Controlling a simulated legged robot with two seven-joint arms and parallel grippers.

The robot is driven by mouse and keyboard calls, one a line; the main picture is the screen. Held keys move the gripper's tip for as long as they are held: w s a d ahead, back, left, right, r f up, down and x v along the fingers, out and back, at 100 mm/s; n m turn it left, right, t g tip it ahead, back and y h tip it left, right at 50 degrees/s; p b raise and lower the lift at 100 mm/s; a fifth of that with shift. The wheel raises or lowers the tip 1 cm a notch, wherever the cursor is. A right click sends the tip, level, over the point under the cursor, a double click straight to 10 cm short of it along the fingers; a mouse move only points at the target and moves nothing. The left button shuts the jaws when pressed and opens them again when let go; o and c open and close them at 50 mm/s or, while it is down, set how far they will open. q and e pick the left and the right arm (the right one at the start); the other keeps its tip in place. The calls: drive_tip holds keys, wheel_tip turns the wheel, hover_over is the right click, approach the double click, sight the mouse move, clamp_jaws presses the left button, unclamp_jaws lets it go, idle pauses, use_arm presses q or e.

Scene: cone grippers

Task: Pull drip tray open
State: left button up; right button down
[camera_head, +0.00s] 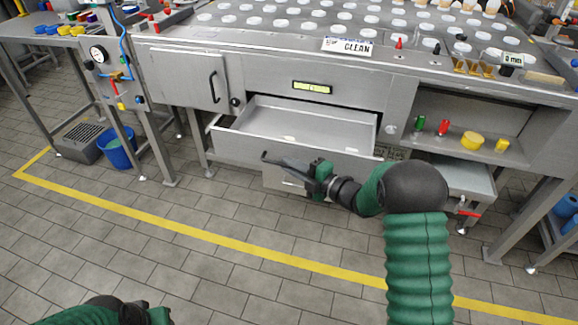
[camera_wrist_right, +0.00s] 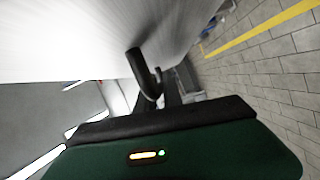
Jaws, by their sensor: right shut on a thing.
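The drip tray (camera_head: 300,122) is a shallow metal drawer in the front of the steel machine. It stands pulled out, with its empty inside showing from above. My right gripper (camera_head: 284,163) is at the dark handle on the tray's front and is shut on it. In the right wrist view the dark curved handle (camera_wrist_right: 143,72) stands off the bright metal front, beside my gripper's dark fingers. My own gripper hides part of the handle. My left gripper (camera_head: 130,312) shows only in part at the bottom left edge, away from the machine; its fingers cannot be made out.
A closed cabinet door (camera_head: 190,78) is left of the tray. An open shelf (camera_head: 465,140) with small red, green and yellow items is to the right. A blue bucket (camera_head: 118,150) stands on the floor at left. The tiled floor in front, with a yellow line (camera_head: 200,235), is clear.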

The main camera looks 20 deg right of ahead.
drive_tip(key=shift+d+f, duration=0.2)
drive_tip(key=shift+f, duration=0.1)
drive_tip(key=c, duration=1.5)
unclamp_jaws()
drive_tip(key=shift+r, duration=0.1)
drive_tip(key=shift+s+d+r, duration=0.1)
drive_tip(key=shift+s+r, duration=0.05)
drive_tip(key=f+p+v, duration=0.1)
drive_tip(key=p+v, duration=0.3)
drive_tip(key=v, duration=1.2)
drive_tip(key=shift+s+r, duration=0.2)
drive_tip(key=shift+r, duration=0.15)
drive_tip(key=shift+d, duration=0.15)
